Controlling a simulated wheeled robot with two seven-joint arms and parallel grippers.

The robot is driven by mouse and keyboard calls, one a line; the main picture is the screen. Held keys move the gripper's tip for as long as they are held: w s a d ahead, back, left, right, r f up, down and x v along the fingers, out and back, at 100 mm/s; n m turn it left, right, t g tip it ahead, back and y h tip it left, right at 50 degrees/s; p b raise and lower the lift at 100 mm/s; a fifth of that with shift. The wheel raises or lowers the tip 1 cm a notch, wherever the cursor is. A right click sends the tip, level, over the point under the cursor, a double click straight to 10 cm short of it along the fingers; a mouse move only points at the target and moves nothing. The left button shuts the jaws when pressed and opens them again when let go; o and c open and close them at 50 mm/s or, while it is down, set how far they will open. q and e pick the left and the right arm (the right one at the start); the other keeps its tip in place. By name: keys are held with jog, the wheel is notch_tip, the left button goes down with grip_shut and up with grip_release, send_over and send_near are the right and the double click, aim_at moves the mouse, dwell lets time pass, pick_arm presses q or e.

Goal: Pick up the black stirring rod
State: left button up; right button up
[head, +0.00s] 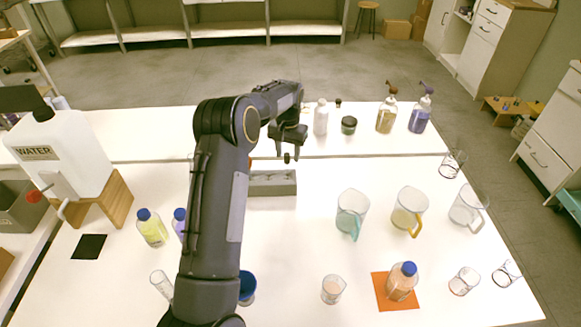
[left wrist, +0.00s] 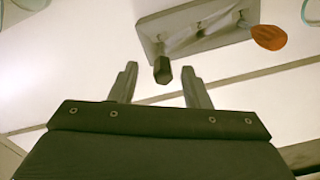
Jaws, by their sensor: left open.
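A short black piece (left wrist: 162,70) with a flat-sided end shows between the fingertips in the left wrist view; it looks like the end of the black stirring rod. In the head view a small dark tip (head: 287,158) shows just below my left gripper (head: 290,137). I cannot tell whether it is the rod or a fingertip. My left gripper (left wrist: 160,82) is open, with a gap on both sides of the black piece. A grey holder (head: 270,189) stands below and nearer in the head view; it also shows in the left wrist view (left wrist: 205,42). My right gripper is not in view.
An orange rounded thing (left wrist: 269,37) is beside the holder. Beakers (head: 352,212) and an orange mat (head: 378,284) with a blue-capped bottle (head: 402,281) are at right. Bottles (head: 321,118) stand on the back table. A water container (head: 85,150) is at left.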

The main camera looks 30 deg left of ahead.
aim_at(287, 163)
pick_arm(q)
notch_tip(287, 163, down, 5)
jog(key=shift+a+r+p, duration=0.15)
jog(key=shift+p, duration=0.6)
jog(key=shift+f, duration=0.35)
jog(key=shift+c, duration=0.3)
jog(key=c, duration=0.9)
jog(key=shift+o, duration=0.2)
notch_tip(287, 163, up, 10)
jog(key=shift+r+b, duration=0.1)
jog(key=shift+b, duration=0.75)
